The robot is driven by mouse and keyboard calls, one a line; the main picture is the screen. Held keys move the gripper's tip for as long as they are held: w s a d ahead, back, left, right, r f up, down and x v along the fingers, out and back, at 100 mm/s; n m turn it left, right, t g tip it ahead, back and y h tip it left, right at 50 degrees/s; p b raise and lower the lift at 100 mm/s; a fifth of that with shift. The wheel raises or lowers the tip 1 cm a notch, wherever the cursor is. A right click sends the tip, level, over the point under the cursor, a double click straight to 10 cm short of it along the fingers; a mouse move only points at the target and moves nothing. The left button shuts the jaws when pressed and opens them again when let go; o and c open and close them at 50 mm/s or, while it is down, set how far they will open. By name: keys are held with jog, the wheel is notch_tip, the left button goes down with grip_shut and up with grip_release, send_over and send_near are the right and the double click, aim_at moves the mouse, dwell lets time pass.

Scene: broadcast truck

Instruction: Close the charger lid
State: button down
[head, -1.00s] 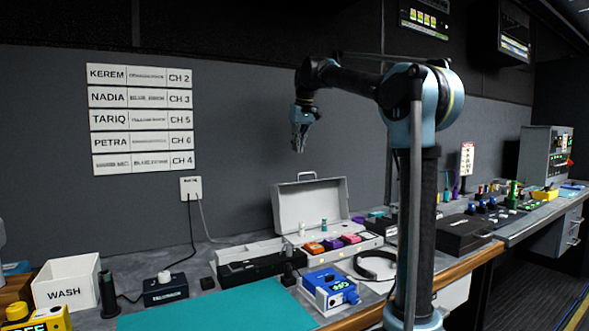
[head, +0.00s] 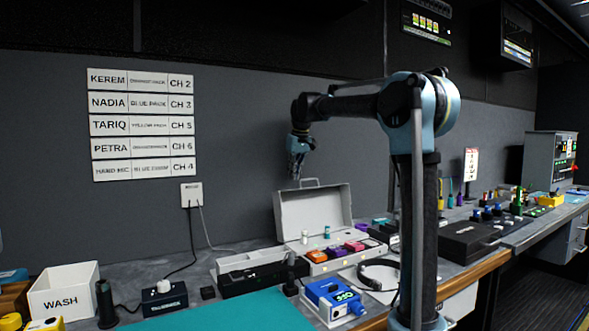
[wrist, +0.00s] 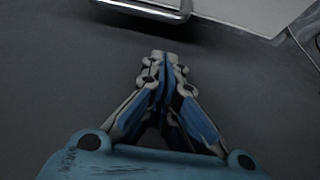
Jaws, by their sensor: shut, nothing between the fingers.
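The charger is a grey case whose lid (head: 313,210) stands open, tilted up at the back. A thin metal handle (head: 309,182) is on the lid's top edge. The charger base (head: 316,268) holds several coloured packs and small bottles. My gripper (head: 295,180) hangs fingers down, shut and empty, near the lid's upper left corner and appears apart from it. In the wrist view, the closed fingertips (wrist: 164,57) lie just below the handle (wrist: 150,8) in the picture, over dark grey background. Part of the lid (wrist: 240,12) shows at the top right.
A long open tray (head: 262,272) sits left of the charger. A blue device (head: 333,300) and headset (head: 378,272) lie in front, beside a teal mat (head: 235,312). A white WASH bin (head: 64,290) stands far left. The wall behind is bare near my gripper.

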jog(key=shift+s+d, duration=0.35)
jog(key=shift+s, duration=0.2)
jog(key=shift+s+d, duration=0.35)
jog(key=shift+s, duration=0.2)
jog(key=shift+s+r, duration=0.1)
